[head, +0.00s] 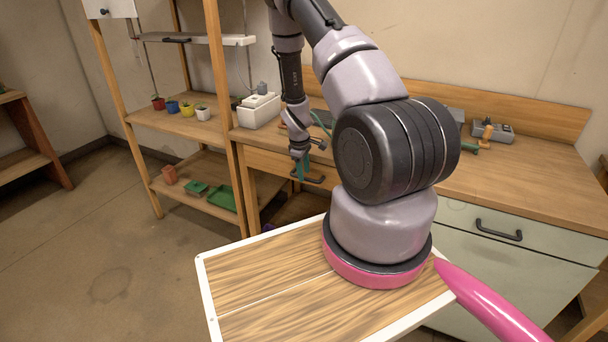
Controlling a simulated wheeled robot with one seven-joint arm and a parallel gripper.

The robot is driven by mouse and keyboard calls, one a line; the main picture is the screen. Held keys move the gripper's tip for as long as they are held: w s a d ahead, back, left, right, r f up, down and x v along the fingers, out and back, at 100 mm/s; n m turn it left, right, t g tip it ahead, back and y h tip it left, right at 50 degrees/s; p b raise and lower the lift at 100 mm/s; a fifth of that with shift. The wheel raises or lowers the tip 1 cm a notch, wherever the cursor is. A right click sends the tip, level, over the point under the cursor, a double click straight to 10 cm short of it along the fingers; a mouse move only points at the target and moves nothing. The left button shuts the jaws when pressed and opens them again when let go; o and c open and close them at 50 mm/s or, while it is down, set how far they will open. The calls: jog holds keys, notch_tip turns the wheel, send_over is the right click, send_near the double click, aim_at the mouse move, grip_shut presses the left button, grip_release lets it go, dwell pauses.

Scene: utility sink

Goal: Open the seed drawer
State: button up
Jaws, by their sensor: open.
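My gripper (301,170), with teal fingers, is open and empty. It points down in front of the bench, close to a wooden drawer front (268,163) under the left part of the worktop. A dark bar handle (315,180) shows just beside the fingers; I cannot tell whether they touch it. My arm hides the right part of this front. A pale green drawer (541,240) with a dark handle (498,230) is shut at the right of the bench. No label shows which one is the seed drawer.
The worktop (520,175) holds a white box (258,110) and grey tools (493,132) at the back. A wooden shelf unit (160,120) with small pots and green trays stands at the left. The floor (80,240) at left is clear.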

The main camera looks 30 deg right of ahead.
jog(key=shift+d+f, duration=0.1)
jog(key=shift+f, duration=0.6)
grip_shut()
dwell(1.0)
